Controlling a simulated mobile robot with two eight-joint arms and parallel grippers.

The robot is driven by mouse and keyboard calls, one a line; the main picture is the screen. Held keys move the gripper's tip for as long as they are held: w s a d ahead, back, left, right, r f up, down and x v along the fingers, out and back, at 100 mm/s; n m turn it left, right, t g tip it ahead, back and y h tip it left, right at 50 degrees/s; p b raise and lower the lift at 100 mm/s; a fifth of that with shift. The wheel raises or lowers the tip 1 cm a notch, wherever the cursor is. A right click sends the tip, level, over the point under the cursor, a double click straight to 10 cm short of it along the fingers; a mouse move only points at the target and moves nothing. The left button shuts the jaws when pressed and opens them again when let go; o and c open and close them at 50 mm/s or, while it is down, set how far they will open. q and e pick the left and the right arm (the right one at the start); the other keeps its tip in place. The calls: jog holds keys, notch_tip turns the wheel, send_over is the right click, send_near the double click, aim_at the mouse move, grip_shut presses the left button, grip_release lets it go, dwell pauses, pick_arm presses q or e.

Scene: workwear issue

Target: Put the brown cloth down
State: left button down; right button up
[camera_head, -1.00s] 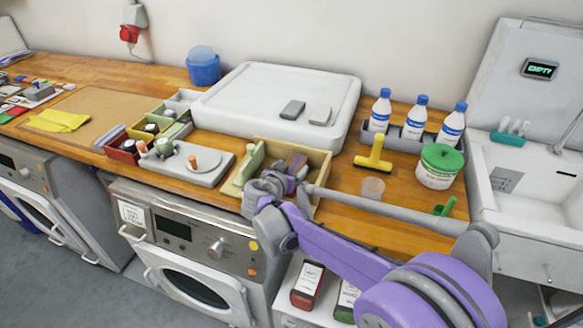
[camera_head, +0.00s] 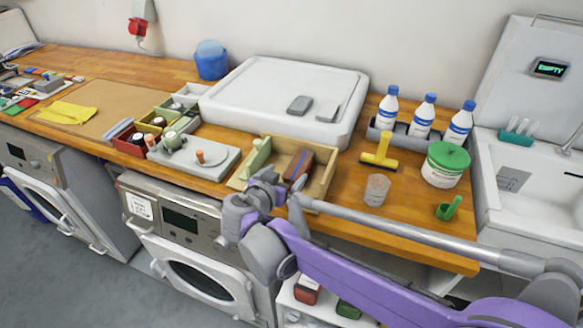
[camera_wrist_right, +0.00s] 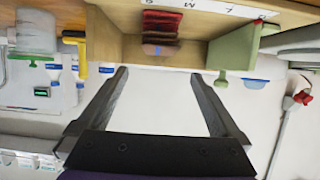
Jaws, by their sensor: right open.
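A brown folded cloth (camera_head: 299,165) lies in the right part of an open wooden box (camera_head: 327,180) near the worktop's front edge. In the right wrist view a red-brown folded stack (camera_wrist_right: 161,32) shows inside the box, beyond my fingertips. I cannot tell how many pieces it holds. My right gripper (camera_head: 272,180) is at the box's front edge, just in front of the cloth. In the right wrist view its fingers (camera_wrist_right: 158,75) are spread apart with nothing between them. My left gripper is not in view.
A grey board (camera_head: 195,157) is to the left, a large white lidded case (camera_head: 285,95) behind. A yellow scraper (camera_head: 380,152), a clear cup (camera_head: 377,190) and a green-lidded tub (camera_head: 446,165) stand to the right.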

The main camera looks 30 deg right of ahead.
jog(key=s+a+f+n+g+y, duration=0.1)
jog(key=s+a+f+n+y, duration=0.1)
jog(key=s, duration=0.6)
jog(key=s+a+f+n+g+y, duration=0.1)
jog(key=s+a+f+n+y, duration=0.2)
jog(key=s+f, duration=0.4)
jog(key=s+a+f+n+g+y, duration=0.2)
jog(key=s+f+n+y, duration=0.2)
jog(key=s, duration=0.5)
jog(key=shift+s+a+f+n+y, duration=0.15)
jog(key=shift+a+f+n+y, duration=0.3)
jog(key=shift+y, duration=0.15)
